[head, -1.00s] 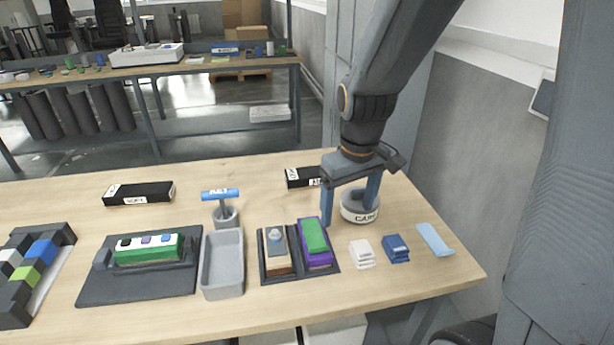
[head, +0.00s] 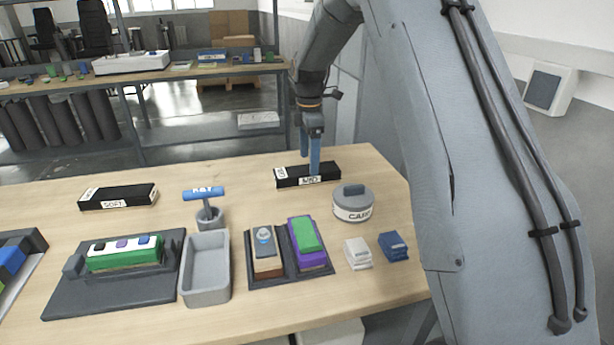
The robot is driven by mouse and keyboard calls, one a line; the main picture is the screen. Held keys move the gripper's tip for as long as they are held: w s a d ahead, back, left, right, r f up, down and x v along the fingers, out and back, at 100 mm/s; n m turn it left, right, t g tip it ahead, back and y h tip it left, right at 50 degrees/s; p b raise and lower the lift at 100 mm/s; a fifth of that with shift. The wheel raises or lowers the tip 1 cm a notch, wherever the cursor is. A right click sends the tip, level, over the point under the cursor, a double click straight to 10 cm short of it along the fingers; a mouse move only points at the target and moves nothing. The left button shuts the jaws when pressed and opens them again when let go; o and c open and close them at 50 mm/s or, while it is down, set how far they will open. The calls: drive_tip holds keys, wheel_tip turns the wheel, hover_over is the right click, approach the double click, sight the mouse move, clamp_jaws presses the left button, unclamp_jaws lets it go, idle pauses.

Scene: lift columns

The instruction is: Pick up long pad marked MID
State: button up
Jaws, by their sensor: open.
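A long black pad (head: 327,172) with white labels lies at the back right of the wooden table. Its front label is small and partly covered, and seems to read MID. My gripper (head: 314,168) is at this pad, pointing straight down, with its blue fingers at the pad's middle. My gripper is open, and the pad rests on the table. A second long black pad (head: 120,197), marked SOFT, lies at the back left.
A blue-handled tool (head: 204,194) stands in a grey cup to the left. In front are a grey tray (head: 206,285), a dark two-bay holder (head: 290,278) and folded cloths (head: 358,254).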

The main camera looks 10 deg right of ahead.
sight(307, 169)
drive_tip(key=shift+w+a+f+p, duration=0.15)
drive_tip(key=shift+f+p, duration=0.3)
drive_tip(key=shift+f, duration=0.9)
drive_tip(key=shift+s+a+f+p, duration=0.1)
drive_tip(key=shift+f+p, duration=0.3)
drive_tip(key=shift+f, duration=0.9)
drive_tip(key=shift+w, duration=0.1)
drive_tip(key=c, duration=1.5)
drive_tip(key=shift+r, duration=0.1)
